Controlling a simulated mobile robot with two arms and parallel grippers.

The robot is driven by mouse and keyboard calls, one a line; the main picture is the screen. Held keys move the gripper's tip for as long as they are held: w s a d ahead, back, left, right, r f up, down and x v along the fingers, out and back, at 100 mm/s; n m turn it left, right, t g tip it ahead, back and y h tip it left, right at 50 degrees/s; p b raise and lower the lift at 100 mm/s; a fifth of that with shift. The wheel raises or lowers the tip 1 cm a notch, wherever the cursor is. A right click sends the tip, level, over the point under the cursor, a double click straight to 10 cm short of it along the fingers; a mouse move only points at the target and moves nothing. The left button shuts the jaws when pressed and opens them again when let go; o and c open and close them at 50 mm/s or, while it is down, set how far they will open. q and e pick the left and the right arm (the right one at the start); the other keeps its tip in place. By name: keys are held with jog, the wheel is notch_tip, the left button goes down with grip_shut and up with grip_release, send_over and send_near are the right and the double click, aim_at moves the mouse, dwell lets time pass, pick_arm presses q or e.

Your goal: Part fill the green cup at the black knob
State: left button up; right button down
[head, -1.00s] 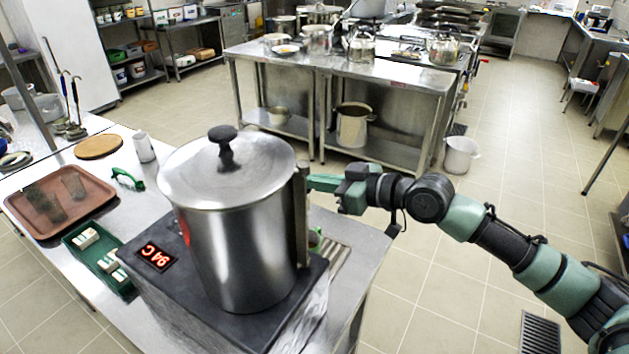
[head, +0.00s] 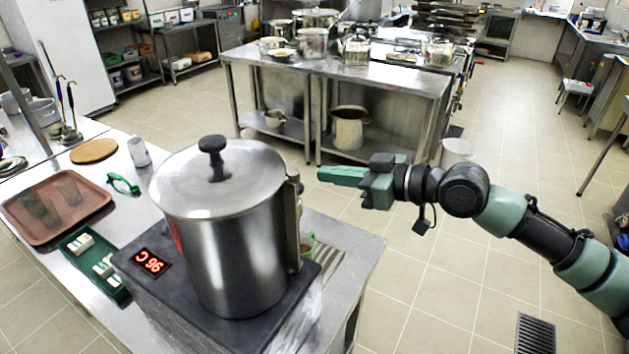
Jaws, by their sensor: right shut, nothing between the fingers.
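A large steel pot (head: 228,250) with a lid stands on a dark base on the counter. A black knob (head: 212,152) tops the lid; no other black knob is visible to me. The green cup (head: 307,244) is mostly hidden behind the pot's right side, by the ribbed drip tray; only a bit of its rim and green side shows. Its contents cannot be seen. My right gripper (head: 322,174) is shut and empty, pointing left, to the right of the pot's upright fitting (head: 293,225) and apart from it. My left gripper is not in view.
The base has a red digital display (head: 151,262). Open floor lies right of the counter.

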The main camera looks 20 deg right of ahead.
jog(key=b+v, duration=0.1)
jog(key=v, duration=0.3)
jog(key=shift+r, duration=0.1)
dwell(0.5)
